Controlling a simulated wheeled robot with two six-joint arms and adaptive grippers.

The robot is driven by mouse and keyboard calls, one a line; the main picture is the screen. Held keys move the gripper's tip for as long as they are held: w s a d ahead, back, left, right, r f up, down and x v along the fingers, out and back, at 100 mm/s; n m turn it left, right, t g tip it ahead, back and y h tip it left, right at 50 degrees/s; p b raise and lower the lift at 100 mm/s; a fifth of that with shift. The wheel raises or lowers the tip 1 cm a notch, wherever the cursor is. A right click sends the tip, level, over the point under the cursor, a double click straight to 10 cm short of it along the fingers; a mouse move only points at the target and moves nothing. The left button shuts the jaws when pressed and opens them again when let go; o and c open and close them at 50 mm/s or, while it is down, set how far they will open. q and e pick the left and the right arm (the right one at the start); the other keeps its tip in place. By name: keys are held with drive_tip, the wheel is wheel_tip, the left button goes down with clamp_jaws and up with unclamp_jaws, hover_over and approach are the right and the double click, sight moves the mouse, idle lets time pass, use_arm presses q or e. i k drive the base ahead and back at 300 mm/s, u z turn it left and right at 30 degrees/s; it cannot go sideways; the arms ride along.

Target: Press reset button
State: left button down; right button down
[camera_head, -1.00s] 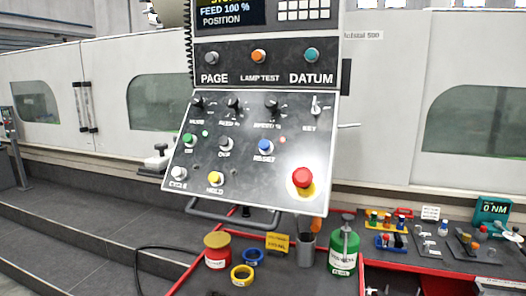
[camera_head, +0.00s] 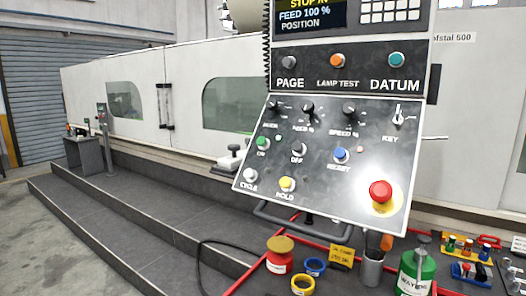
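The blue reset button (camera_head: 340,155) sits on the sloped lower face of the control panel (camera_head: 310,185), with the label RESET beneath it. A large red mushroom button (camera_head: 380,192) is below and to the right of the reset button. A yellow HOLD button (camera_head: 287,184) and a white CYCLE button (camera_head: 250,175) are at the lower left. Neither of my grippers shows in the head view.
A handle bar (camera_head: 300,222) runs under the panel. Below are a red jar (camera_head: 279,256), tape rolls (camera_head: 303,285), a metal cup (camera_head: 372,268) and a green can (camera_head: 414,272). Grey steps (camera_head: 140,215) and open floor (camera_head: 50,240) lie at left.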

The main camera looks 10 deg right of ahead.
sight(340, 153)
drive_tip(key=u, duration=0.85)
drive_tip(key=i, duration=3.2)
drive_tip(key=z, duration=3.7)
